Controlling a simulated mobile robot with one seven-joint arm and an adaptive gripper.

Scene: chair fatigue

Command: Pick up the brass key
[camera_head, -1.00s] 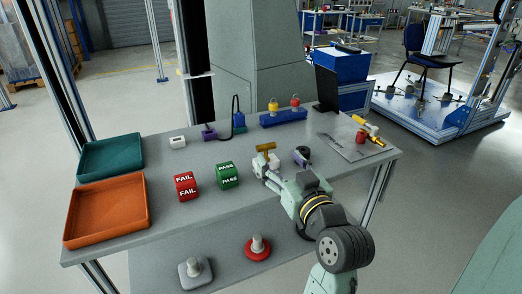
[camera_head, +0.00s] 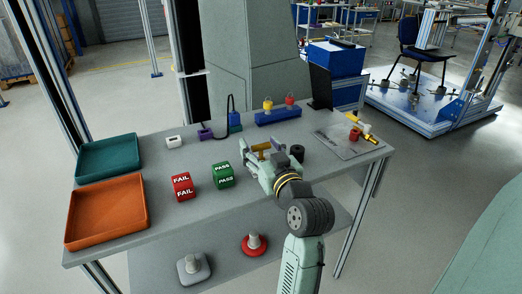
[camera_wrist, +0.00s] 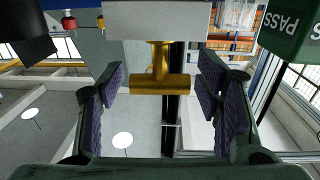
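The brass key (camera_head: 264,147) is a gold T-shaped piece on the table near its middle. In the wrist view the brass key (camera_wrist: 160,84) has its crossbar between my fingers and its stem running into a pale block (camera_wrist: 155,20). My gripper (camera_wrist: 162,95) is open, with purple pads on both sides of the crossbar and a clear gap to each. In the head view my gripper (camera_head: 259,151) is at the key and partly hides it and the block.
Green PASS (camera_head: 223,175) and red FAIL (camera_head: 182,187) blocks stand left of my gripper. A teal tray (camera_head: 108,157) and an orange tray (camera_head: 106,212) lie farther left. A blue padlock stand (camera_head: 278,117) is behind. A dark round object (camera_head: 297,153) is close on the right.

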